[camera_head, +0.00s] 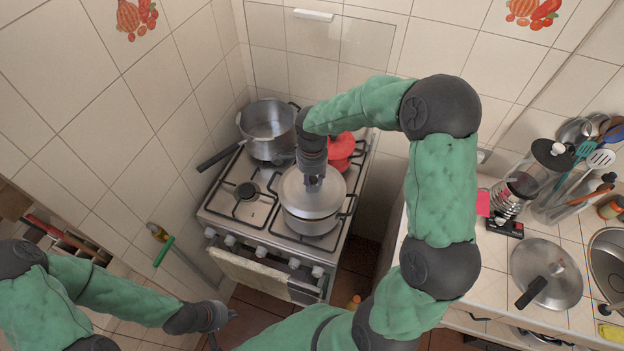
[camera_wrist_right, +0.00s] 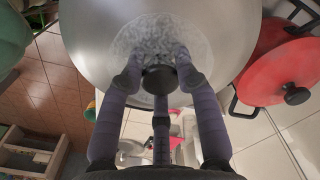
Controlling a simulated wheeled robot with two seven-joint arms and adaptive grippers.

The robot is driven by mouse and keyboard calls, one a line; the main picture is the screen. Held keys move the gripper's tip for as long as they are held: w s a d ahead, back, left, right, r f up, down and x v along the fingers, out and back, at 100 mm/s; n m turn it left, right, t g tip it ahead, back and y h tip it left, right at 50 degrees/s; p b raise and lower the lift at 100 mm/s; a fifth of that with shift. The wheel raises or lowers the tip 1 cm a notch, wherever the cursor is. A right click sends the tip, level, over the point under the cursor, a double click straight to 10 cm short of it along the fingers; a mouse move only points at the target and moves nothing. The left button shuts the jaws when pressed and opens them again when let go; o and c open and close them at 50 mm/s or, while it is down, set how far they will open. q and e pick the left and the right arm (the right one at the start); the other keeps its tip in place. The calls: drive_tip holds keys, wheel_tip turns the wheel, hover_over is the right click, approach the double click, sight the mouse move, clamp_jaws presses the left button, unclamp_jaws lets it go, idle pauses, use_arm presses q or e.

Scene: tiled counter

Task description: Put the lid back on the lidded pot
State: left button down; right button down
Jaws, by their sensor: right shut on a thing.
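The metal lid (camera_head: 296,186) is over the lidded pot (camera_head: 312,226), a grey metal pot on the front right of the stove. My right gripper (camera_head: 312,184) comes down from above and is shut on the lid's black knob (camera_wrist_right: 159,79); its fingers surround the knob in the wrist view. The lid (camera_wrist_right: 100,40) fills the top of that view and hides the pot. The lid looks roughly level and over the pot's rim; I cannot tell whether it touches all round. My left gripper (camera_head: 226,323) is low at the left front, apart from the stove, empty and apparently open.
An open grey pot (camera_head: 266,120) with a long handle stands at the stove's back left. A red pot (camera_head: 341,150) stands behind my right gripper, close to the lid.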

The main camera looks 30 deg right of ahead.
drive_tip(key=shift+f+b, duration=0.2)
drive_tip(key=shift+b, duration=0.5)
idle(1.1)
idle(0.4)
drive_tip(key=shift+c, duration=1.6)
unclamp_jaws()
drive_tip(key=shift+r, duration=0.15)
drive_tip(key=shift+r+p, duration=1.85)
drive_tip(key=shift+r, duration=1.55)
clamp_jaws()
